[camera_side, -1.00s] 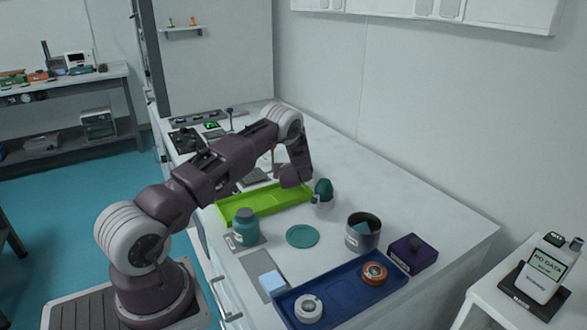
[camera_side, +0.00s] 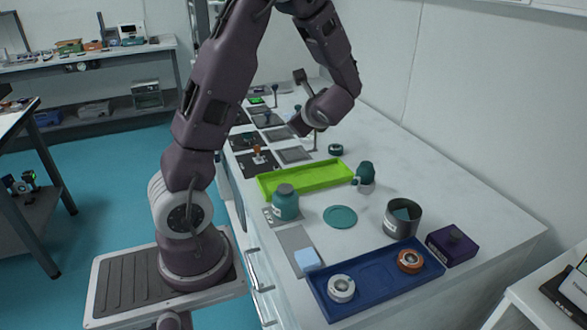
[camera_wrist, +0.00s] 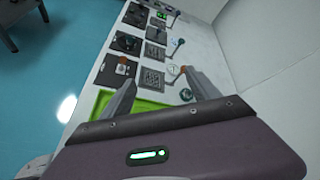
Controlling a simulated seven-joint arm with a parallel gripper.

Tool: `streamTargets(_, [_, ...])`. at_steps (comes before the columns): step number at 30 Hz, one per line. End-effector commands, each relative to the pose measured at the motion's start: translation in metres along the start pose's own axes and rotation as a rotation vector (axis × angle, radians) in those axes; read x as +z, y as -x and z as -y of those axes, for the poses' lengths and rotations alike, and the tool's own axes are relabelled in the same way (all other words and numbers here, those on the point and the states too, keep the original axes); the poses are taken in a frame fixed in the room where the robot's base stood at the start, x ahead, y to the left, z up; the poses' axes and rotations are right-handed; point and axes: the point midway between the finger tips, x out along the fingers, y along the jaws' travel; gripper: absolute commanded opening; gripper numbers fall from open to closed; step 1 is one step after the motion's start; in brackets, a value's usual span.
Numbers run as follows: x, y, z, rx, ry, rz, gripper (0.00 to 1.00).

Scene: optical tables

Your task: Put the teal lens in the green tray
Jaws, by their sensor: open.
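A round dark-teal ring, which looks like the teal lens (camera_side: 335,149), lies on the white bench beyond the green tray (camera_side: 265,187). It also shows in the wrist view (camera_wrist: 186,94), near the right finger. The green tray is bright, shallow and empty where I see it; in the wrist view (camera_wrist: 150,106) it is partly hidden by my gripper. My gripper (camera_wrist: 163,84) is open, with nothing visible between its fingers. In the side view it is above the bench, left of the lens and behind the tray; its fingertips are hard to make out there.
A teal jar (camera_side: 285,204) and a teal-topped cup (camera_side: 364,178) stand close to the tray. Nearer are a flat teal disc (camera_side: 340,217), a grey pot (camera_side: 402,219), a purple box (camera_side: 452,246) and a blue tray (camera_side: 330,304) with white and orange rings. Square plates (camera_side: 294,154) lie behind.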

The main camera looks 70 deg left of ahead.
Motion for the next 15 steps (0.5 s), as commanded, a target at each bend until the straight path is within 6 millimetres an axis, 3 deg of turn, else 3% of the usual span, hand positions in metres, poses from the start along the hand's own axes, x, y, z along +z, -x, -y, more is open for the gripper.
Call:
streamTargets(1, [0.016,0.035,-0.016,0.066,0.172,-0.041,0.7])
streamTargets(3, [0.024,0.087,-0.05,0.198,0.428,-0.133,0.7])
streamTargets(6, [0.017,0.165,-0.095,0.395,0.758,-0.322,0.7])
streamTargets(9, [0.004,0.236,-0.125,0.577,1.0,-0.531,0.7])
streamTargets(12, [-0.004,0.288,-0.141,0.716,1.141,-0.701,0.7])
streamTargets(15, [-0.006,0.316,-0.148,0.796,1.204,-0.795,0.75])
